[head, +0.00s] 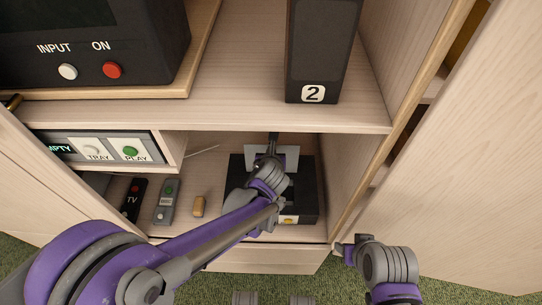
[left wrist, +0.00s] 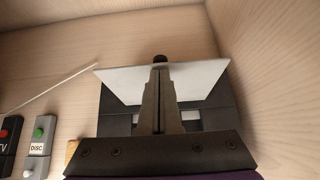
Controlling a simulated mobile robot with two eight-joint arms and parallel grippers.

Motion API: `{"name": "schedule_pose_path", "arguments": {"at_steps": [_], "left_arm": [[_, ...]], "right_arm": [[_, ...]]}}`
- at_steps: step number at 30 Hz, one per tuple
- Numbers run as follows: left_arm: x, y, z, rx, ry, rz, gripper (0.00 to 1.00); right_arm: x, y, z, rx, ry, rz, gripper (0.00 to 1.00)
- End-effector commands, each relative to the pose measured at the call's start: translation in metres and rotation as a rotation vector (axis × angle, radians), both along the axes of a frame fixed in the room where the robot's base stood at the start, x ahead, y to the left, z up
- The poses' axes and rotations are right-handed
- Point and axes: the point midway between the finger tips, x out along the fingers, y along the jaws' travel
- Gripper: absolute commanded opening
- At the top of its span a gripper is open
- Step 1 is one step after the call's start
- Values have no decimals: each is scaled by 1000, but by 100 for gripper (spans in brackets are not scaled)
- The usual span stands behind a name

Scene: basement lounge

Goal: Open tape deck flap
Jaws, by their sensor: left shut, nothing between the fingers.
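The tape deck (head: 307,205) is a black box on the lower shelf, mostly behind my left arm. Its pale grey flap (head: 290,155) stands raised at a tilt from the deck; it also shows in the left wrist view (left wrist: 205,80). My left gripper (head: 273,140) reaches over the deck. Its fingers (left wrist: 160,62) are shut and empty, lying across the middle of the flap with the dark tips at its upper edge. I cannot tell if they touch it. My right gripper (head: 346,249) is low, outside the cabinet, its fingers too unclear to read.
A TV remote (head: 131,200), a disc remote (head: 165,202) and a small tan block (head: 199,206) lie left of the deck. A thin pale stick (left wrist: 60,88) is behind them. The shelf above holds a black speaker (head: 318,50). The cabinet's side wall (head: 350,180) is close on the right.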

Motion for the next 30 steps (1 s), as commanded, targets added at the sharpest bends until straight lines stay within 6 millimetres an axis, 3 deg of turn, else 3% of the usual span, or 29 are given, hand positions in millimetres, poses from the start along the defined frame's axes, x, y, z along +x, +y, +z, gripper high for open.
{"name": "schedule_pose_path", "arguments": {"at_steps": [11, 24, 30], "left_arm": [[-7, -1, 6, 0, -1, -1, 0], [-69, -3, 53, 0, -1, -3, 0], [-84, -3, 64, 1, -1, -1, 0]], "right_arm": [[0, 0, 2, 0, 0, 0, 56], [1, 0, 14, 0, -4, 0, 56], [1, 0, 17, 0, -5, 0, 56]]}}
